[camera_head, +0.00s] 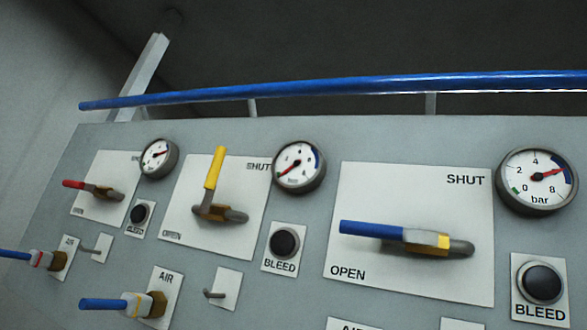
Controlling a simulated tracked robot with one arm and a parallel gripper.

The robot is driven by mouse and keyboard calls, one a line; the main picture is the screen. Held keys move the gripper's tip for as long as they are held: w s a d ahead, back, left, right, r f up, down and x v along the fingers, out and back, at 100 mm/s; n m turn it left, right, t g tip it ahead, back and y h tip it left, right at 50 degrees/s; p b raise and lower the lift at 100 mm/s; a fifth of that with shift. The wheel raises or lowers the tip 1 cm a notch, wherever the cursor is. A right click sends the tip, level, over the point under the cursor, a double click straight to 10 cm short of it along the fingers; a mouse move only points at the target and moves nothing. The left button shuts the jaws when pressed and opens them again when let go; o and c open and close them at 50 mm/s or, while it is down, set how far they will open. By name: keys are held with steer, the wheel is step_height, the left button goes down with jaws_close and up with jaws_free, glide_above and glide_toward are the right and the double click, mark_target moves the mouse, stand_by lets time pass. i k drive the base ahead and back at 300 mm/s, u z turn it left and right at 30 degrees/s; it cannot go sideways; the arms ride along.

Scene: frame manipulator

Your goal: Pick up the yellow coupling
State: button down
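A coupling with a thin yellow band (137,305) sits on the plate marked AIR, at the lower left of the grey panel. It has a pale block-shaped body, a blue tail pointing left and a brass end against the plate. Its yellow band is small and I take it for the yellow coupling. A similar coupling with a red band (41,259) sits further left on another plate. My gripper is not in view, so its state and its distance from the couplings do not show.
The grey panel (300,215) carries a yellow upright lever (215,168), a red lever (74,184) and a large blue lever (372,229). Round gauges (299,166) and black BLEED buttons (284,243) stand beside them. A blue rail (330,88) runs above the panel.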

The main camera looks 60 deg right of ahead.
mark_target(130, 306)
steer(key=k, duration=0.6)
steer(key=u, duration=0.4)
steer(key=i, duration=2.05)
steer(key=z, duration=1.05)
